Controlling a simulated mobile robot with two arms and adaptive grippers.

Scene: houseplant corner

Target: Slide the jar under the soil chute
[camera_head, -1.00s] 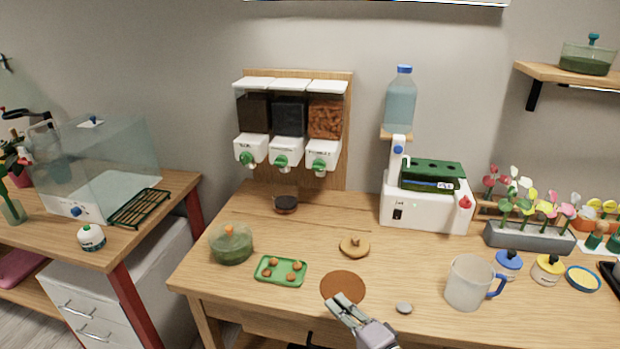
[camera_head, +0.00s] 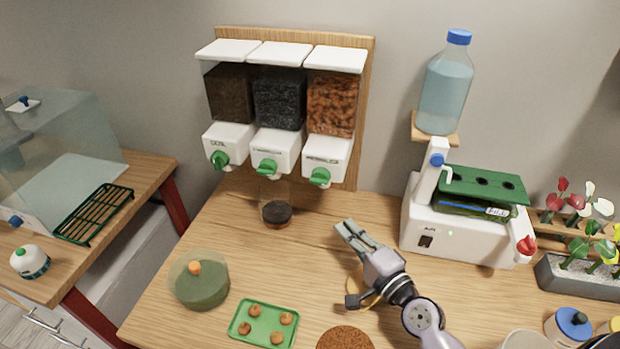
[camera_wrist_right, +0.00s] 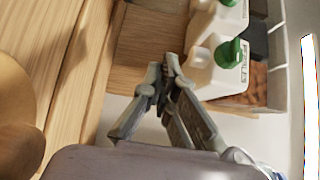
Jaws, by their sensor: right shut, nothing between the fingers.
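The jar (camera_head: 277,208) is a small clear glass with dark contents at its bottom. It stands on the table below the middle dispenser. The soil chute is the leftmost white spout (camera_head: 228,142) with a green knob, on the wall-mounted dispenser board, to the left of the jar. My right gripper (camera_head: 345,226) is shut and empty above the table, to the right of the jar and apart from it. In the right wrist view its fingertips (camera_wrist_right: 168,72) come together with nothing between them, near white spouts with green knobs. My left gripper is out of view.
A green-filled bowl (camera_head: 199,282) and a green tray (camera_head: 263,324) with several small brown pieces lie front left. A round wooden lid (camera_head: 357,290) is partly behind my right arm. A white machine (camera_head: 455,232) stands right. The table between jar and gripper is clear.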

